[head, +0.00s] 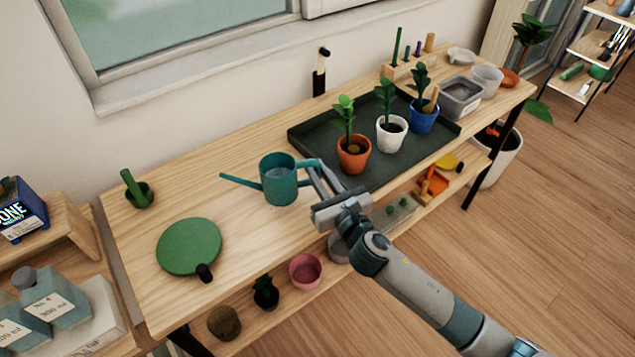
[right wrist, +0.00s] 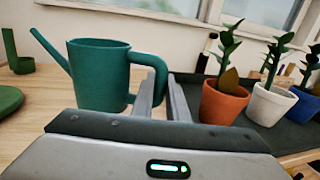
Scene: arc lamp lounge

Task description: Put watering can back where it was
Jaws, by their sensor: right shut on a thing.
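The teal watering can (head: 278,182) is upright at the middle of the wooden table, its spout to the left and its handle to the right. My right gripper (head: 313,172) is shut on the can's handle. In the right wrist view the watering can (right wrist: 98,78) stands left of centre, with the fingers (right wrist: 166,90) at its handle. I cannot tell whether its base touches the table. My left gripper is not in view.
A dark tray (head: 310,150) holds potted plants in orange (head: 354,156), white (head: 390,137) and blue (head: 423,118) pots, close to the right of my gripper. A small green pot (head: 139,195) stands at the back left. Bare wood lies around the can.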

